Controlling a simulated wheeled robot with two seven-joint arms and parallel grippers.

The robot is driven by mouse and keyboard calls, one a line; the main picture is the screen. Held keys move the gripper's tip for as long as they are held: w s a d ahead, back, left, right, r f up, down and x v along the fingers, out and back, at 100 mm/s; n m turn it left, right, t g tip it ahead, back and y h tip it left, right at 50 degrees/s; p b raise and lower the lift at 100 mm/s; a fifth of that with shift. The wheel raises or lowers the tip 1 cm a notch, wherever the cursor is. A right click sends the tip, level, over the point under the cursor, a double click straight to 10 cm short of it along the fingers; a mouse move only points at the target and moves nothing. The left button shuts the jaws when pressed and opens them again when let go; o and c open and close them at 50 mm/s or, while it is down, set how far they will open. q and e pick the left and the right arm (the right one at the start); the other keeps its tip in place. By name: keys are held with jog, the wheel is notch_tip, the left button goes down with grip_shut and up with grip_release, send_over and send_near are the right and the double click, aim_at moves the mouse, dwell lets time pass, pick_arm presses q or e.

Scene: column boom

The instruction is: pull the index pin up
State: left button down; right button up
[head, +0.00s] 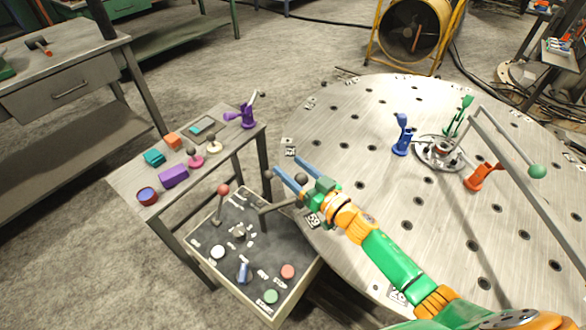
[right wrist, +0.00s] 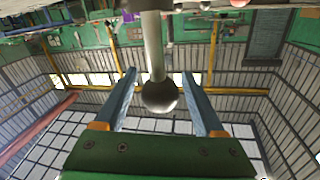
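The index pin shows in the right wrist view as a pale upright rod with a dark round knob (right wrist: 160,97). The knob sits between the two blue-grey fingers of my right gripper (right wrist: 159,74), with a gap on either side. In the head view my right gripper (head: 287,165) is at the near left edge of the big round table, fingers apart. A dark knob (head: 300,179) shows between its fingers, partly hidden by them. A second dark knob (head: 268,174) stands just left of the fingertips. My left gripper is not in view.
A control panel (head: 240,245) with a red-knobbed lever (head: 223,190) lies below left. A side bench (head: 140,180) holds small coloured parts.

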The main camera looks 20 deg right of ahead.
aim_at(306, 181)
jog(key=shift+f, duration=0.1)
jog(key=v, duration=0.7)
jog(key=shift+s, duration=0.1)
